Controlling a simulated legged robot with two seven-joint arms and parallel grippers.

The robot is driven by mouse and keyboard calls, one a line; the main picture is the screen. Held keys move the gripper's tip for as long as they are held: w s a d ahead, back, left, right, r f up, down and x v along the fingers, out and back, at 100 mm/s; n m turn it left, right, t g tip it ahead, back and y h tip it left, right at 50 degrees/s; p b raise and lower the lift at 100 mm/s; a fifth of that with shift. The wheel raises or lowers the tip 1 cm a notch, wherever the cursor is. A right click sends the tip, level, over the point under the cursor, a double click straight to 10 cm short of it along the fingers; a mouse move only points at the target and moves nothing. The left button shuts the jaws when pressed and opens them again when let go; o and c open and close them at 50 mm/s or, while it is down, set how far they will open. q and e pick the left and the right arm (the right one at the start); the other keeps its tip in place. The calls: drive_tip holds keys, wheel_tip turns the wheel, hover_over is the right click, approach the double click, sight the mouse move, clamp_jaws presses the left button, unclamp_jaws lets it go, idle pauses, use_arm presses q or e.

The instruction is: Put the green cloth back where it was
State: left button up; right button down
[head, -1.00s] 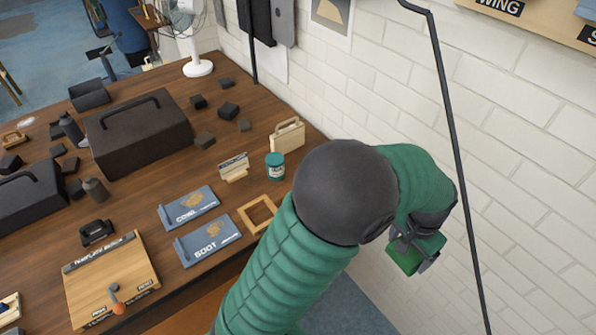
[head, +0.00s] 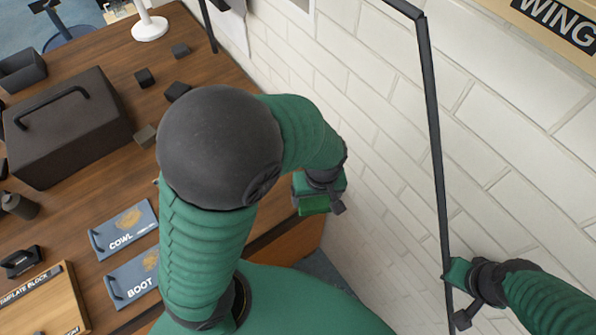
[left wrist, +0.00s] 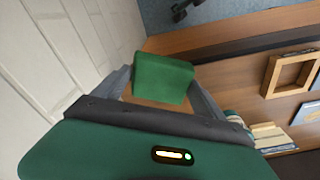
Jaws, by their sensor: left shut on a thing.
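The green cloth (head: 313,205) is a small, folded-looking green block held in my left gripper (head: 320,198), above the gap between the table edge and the white brick wall. In the left wrist view the cloth (left wrist: 163,78) sits between the two grey fingers of the left gripper (left wrist: 160,88), which are shut on it. My right gripper (head: 457,298) comes in from the right, in front of the wall by a dark rod. Its fingers show too poorly to tell open from shut.
The wooden table (head: 108,185) holds a dark toolbox (head: 68,125), several dark blocks, and blue COWL (head: 125,230) and BOOT (head: 133,277) boards. A wooden frame (left wrist: 290,76) lies on it in the left wrist view. A dark rod (head: 435,150) stands before the wall.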

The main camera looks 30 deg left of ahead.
use_arm(q)
drive_tip(key=s+d+f+n, duration=0.1)
drive_tip(key=s+d+n, duration=0.1)
drive_tip(key=s+n, duration=0.45)
drive_tip(key=shift+m+y, duration=0.3)
drive_tip(key=shift+m, duration=0.25)
drive_tip(key=w+a, duration=0.2)
drive_tip(key=w+a+f+b, duration=0.1)
drive_tip(key=w+a, duration=0.1)
drive_tip(key=w+a+f, duration=0.1)
drive_tip(key=a, duration=0.1)
drive_tip(key=shift+w+a, duration=0.35)
drive_tip(key=shift+w, duration=0.05)
drive_tip(key=w+a, duration=0.4)
drive_tip(key=shift+w+a, duration=0.35)
drive_tip(key=shift+w, duration=0.05)
drive_tip(key=f, duration=0.2)
drive_tip(key=w+f, duration=0.1)
drive_tip(key=f, duration=0.1)
drive_tip(key=shift+a, duration=0.1)
drive_tip(key=shift+s+a, duration=0.1)
drive_tip(key=shift+s, duration=0.05)
drive_tip(key=o, duration=1.3)
drive_tip(key=shift+c, duration=0.2)
use_arm(e)
drive_tip(key=shift+s+d+f, duration=0.1)
drive_tip(key=shift+s+d, duration=0.05)
drive_tip(key=shift+s, duration=0.3)
drive_tip(key=shift+s+d+f, duration=0.1)
drive_tip(key=shift+s, duration=0.3)
